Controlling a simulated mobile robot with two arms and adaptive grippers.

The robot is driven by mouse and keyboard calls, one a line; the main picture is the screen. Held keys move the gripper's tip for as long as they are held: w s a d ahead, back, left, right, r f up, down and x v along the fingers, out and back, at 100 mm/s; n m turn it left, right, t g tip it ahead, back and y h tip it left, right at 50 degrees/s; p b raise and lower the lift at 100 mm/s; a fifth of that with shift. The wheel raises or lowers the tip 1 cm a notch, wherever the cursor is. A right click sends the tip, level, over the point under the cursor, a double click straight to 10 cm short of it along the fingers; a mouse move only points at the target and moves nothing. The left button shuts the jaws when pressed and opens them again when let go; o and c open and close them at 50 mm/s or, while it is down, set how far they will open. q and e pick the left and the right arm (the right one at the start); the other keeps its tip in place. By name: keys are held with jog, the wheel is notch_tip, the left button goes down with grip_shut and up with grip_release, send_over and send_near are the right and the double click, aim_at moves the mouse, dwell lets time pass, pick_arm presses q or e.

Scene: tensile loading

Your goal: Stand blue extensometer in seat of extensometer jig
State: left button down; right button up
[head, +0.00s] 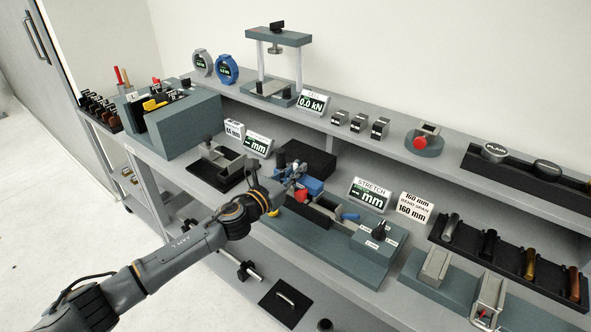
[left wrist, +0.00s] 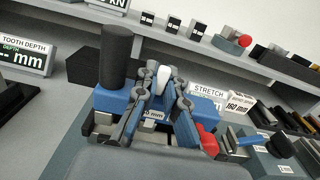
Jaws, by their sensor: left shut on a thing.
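The blue extensometer (head: 312,185) is at the left end of the long teal jig (head: 335,245), and its blue body also shows in the left wrist view (left wrist: 108,101). A dark upright cylinder (left wrist: 116,56) rises from its left side. My left gripper (head: 298,172) is over it, with its fingers (left wrist: 163,95) shut on the blue extensometer around the middle. The seat is hidden beneath the body and the fingers, so I cannot tell whether the extensometer rests in it. My right gripper is not in view.
A black block (head: 308,157) stands just behind. The STRETCH display (head: 369,194) and a blue lever (head: 350,217) are to the right. A red part (left wrist: 207,141) is close to the right finger. A grey fixture (head: 217,163) stands to the left. The upper shelf (head: 400,150) runs behind.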

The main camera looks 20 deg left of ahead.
pick_arm(q)
jog(key=shift+f+b, duration=0.55)
jog(key=shift+f, duration=0.05)
jog(key=shift+f+b, duration=0.75)
jog(key=shift+f, duration=0.1)
jog(key=c, duration=1.4)
grip_release()
jog(key=shift+o, duration=0.2)
jog(key=shift+f, duration=0.1)
jog(key=v, duration=1.2)
